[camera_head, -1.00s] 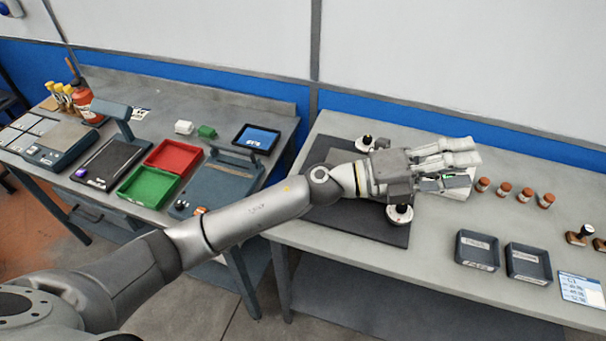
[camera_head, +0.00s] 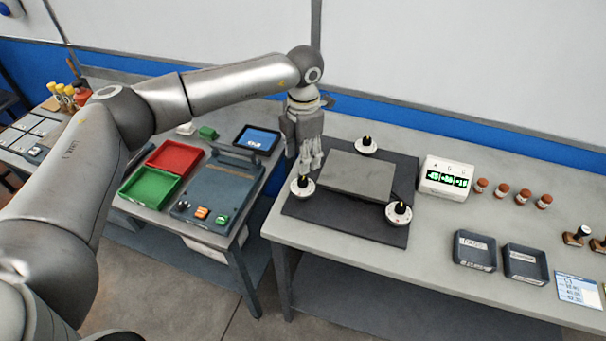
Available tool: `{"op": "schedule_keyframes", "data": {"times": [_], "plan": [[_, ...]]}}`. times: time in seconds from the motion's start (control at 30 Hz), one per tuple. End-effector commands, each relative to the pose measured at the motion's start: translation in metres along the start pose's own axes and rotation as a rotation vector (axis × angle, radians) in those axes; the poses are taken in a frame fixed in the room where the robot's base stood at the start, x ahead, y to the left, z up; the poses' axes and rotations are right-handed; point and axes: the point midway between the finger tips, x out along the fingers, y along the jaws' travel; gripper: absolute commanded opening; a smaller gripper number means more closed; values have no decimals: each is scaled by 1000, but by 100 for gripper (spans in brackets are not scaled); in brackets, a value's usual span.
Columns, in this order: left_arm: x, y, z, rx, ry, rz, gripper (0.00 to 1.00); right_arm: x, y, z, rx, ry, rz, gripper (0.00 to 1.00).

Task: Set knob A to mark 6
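A grey plate (camera_head: 357,176) lies on a dark mat (camera_head: 350,226) with three round white dials with black knobs around it. One knob stands at the left (camera_head: 302,187), one at the back (camera_head: 366,145) and one at the front right (camera_head: 399,213). I cannot read which is knob A, nor the dial marks. My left gripper (camera_head: 311,166) points down just above and behind the left knob. Its fingertips look apart with nothing between them; contact with the knob is not clear. My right gripper is not in view.
A white box with green digits (camera_head: 445,178) stands right of the mat. Several brown-capped jars (camera_head: 502,190) stand beyond it. Two dark trays (camera_head: 475,250) (camera_head: 527,264) lie at front right. A second bench at left holds a red tray (camera_head: 174,158) and a green tray (camera_head: 150,187).

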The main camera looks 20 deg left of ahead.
Motion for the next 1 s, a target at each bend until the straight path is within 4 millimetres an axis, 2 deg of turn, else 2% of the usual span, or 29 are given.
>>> {"op": "schedule_keyframes", "data": {"times": [0.03,0.2,0.4,0.6,0.83,1.0], "plan": [[8,-1,0,0,4,-3,46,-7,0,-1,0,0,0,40],[41,-2,0,1,3,-5,46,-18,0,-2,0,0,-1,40],[70,-2,1,1,0,-4,46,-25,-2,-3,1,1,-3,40],[81,-2,1,2,-2,-4,46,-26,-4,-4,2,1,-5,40],[82,-2,1,2,-3,-4,46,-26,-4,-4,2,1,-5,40],[81,-2,1,2,-3,-4,24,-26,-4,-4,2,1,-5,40]]}}
